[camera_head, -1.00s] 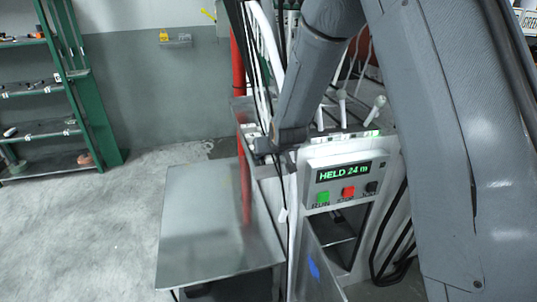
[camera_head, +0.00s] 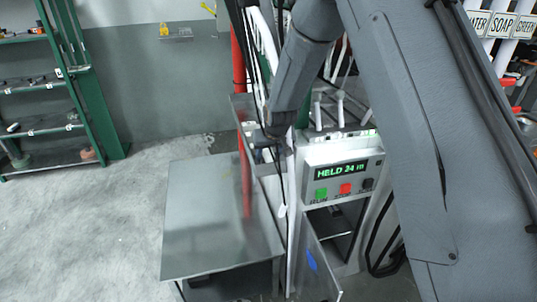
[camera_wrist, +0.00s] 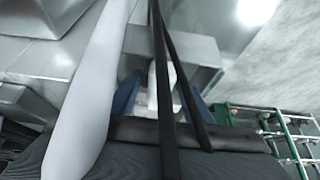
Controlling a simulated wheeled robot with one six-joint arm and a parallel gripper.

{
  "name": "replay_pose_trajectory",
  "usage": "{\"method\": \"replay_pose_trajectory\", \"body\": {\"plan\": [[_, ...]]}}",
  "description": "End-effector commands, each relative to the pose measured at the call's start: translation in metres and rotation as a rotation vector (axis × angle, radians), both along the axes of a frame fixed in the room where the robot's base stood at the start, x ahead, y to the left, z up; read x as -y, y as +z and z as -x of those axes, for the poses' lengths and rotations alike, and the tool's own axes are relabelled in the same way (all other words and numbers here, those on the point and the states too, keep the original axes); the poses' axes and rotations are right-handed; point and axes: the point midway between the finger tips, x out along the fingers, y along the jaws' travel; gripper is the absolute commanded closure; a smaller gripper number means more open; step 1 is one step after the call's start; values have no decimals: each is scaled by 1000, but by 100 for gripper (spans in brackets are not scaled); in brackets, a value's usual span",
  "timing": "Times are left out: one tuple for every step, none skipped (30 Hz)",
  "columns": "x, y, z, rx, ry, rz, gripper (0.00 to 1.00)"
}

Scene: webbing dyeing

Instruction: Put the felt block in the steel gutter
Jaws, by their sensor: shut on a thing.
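In the wrist view, my gripper (camera_wrist: 160,92) has two blue fingers closed on a whitish piece, which I take to be the felt block (camera_wrist: 153,97). Dark straps and a pale tapered tube cross in front and hide part of it. A grey steel channel-like part (camera_wrist: 190,52) lies just beyond the fingers; it looks like the steel gutter, but I cannot tell whether the block touches it. In the head view, my wrist is low beside the machine's left side, and the fingers and block cannot be made out behind cables.
A bare steel table (camera_head: 215,225) stands left of the white machine, whose panel (camera_head: 342,176) reads "HELD 24" with several buttons.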

Motion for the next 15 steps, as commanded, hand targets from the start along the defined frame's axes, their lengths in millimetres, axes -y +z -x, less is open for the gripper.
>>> {"method": "replay_pose_trajectory", "body": {"plan": [[0,-1,0,0,0,0,77],[0,-2,0,0,0,0,77],[0,-3,0,0,0,0,77],[0,-4,0,0,0,0,52],[0,-3,0,0,0,0,47],[0,-3,0,0,0,0,46],[0,-3,0,0,0,0,46],[0,-3,0,0,0,0,46],[0,-3,0,1,0,0,46],[0,-3,0,1,0,0,46],[0,-3,0,1,0,0,46],[0,-3,0,1,0,0,46],[0,-3,0,1,0,0,46],[0,-2,0,1,0,0,46],[0,0,0,1,0,0,46]]}}
